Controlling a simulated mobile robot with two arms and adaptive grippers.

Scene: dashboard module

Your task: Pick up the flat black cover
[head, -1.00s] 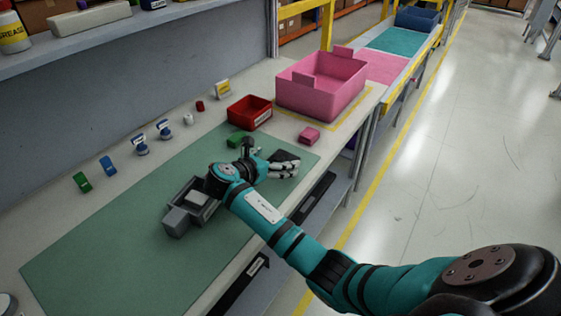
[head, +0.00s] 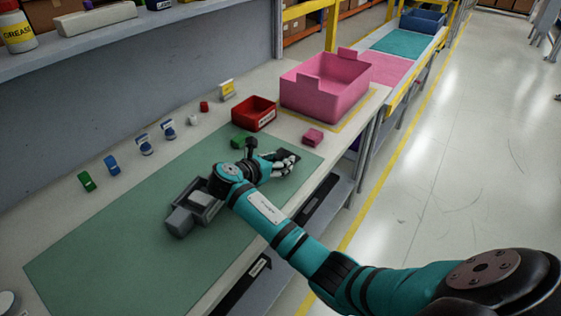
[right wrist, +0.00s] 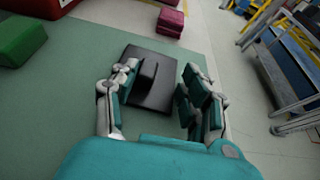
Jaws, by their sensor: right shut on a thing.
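The flat black cover (right wrist: 152,92) lies near the far right end of the green mat, with a raised ridge on its top. In the head view only a dark part of the cover (head: 291,155) shows beside the fingers. My right gripper (right wrist: 160,74) is over the cover, its fingers on either side of the ridge, and is shut on the cover. It also shows in the head view (head: 284,163). The cover looks flat, and I cannot tell whether it is off the mat. My left gripper is not in view.
A grey housing (head: 196,204) sits on the mat (head: 120,250) beside my right forearm. A green block (head: 239,142), a red bin (head: 254,113), a pink block (head: 313,137) and a large pink bin (head: 327,95) stand beyond. The mat's left part is clear.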

